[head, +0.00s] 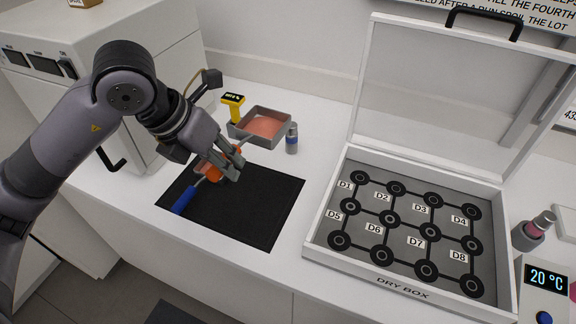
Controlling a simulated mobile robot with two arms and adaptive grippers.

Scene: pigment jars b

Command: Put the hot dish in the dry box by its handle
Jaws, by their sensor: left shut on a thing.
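My left gripper (234,166) is over the black mat (245,205), shut on the orange part of a handled thing (214,174). A thin metal rod and a blue handle (183,201) stick out from it to the lower left. A pinkish patch shows beside the orange part. The fingers hide much of it, so I cannot tell if this is the hot dish or whether it touches the mat. The white dry box (403,288) stands open at the right, with lid (445,95) up. Its grey floor has black ring spots labelled D1 to D8, all empty. My right gripper is out of view.
A grey tray (247,138) of pinkish powder stands behind the mat, by a yellow device (233,106) and a small grey-blue jar (292,139). A jar (533,232) and a 20 °C display (546,279) are right of the box. White counter is clear between mat and box.

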